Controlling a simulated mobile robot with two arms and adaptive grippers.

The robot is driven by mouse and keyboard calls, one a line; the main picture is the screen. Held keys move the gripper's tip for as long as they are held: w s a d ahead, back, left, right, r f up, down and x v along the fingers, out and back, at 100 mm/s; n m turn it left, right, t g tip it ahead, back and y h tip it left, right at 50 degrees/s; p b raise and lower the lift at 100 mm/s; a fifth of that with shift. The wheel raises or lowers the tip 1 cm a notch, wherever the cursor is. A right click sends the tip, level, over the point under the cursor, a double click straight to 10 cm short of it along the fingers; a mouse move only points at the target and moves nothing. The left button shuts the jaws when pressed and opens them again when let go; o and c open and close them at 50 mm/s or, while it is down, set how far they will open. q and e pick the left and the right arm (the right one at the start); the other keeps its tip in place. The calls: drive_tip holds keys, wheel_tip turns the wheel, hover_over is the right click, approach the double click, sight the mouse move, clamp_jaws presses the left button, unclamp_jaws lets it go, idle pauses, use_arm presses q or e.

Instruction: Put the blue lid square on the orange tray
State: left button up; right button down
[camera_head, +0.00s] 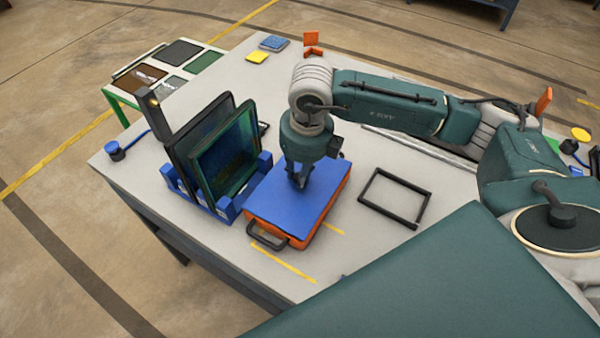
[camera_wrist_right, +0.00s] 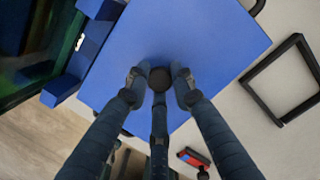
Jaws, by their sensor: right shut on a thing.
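The blue lid (camera_head: 275,207) lies flat over the orange tray (camera_head: 318,222), and its edges look about parallel to the tray's. Orange wall shows below the lid along the right and front sides; whether the lid rests fully on the rim I cannot tell. My right gripper (camera_head: 300,183) points down at the lid. In the right wrist view its fingers (camera_wrist_right: 160,80) are shut on the dark knob in the middle of the blue lid (camera_wrist_right: 195,35). The tray is hidden under the lid in that view. My left gripper is not in view.
A blue rack (camera_head: 226,208) with dark upright panels stands close to the left of the tray. A black frame (camera_head: 395,200) lies to the right. Yellow marks (camera_head: 283,264) are on the table near the tray. A blue block (camera_head: 274,43) and a yellow one (camera_head: 257,57) lie at the back.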

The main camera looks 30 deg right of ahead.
drive_tip(key=shift+b, duration=0.3)
idle(0.7)
drive_tip(key=shift+f+b, duration=0.25)
drive_tip(key=shift+b, duration=0.8)
idle(1.5)
drive_tip(key=c, duration=0.9)
unclamp_jaws()
drive_tip(key=shift+r, duration=0.15)
drive_tip(key=shift+r+p, duration=1.85)
drive_tip(key=shift+r, duration=1.55)
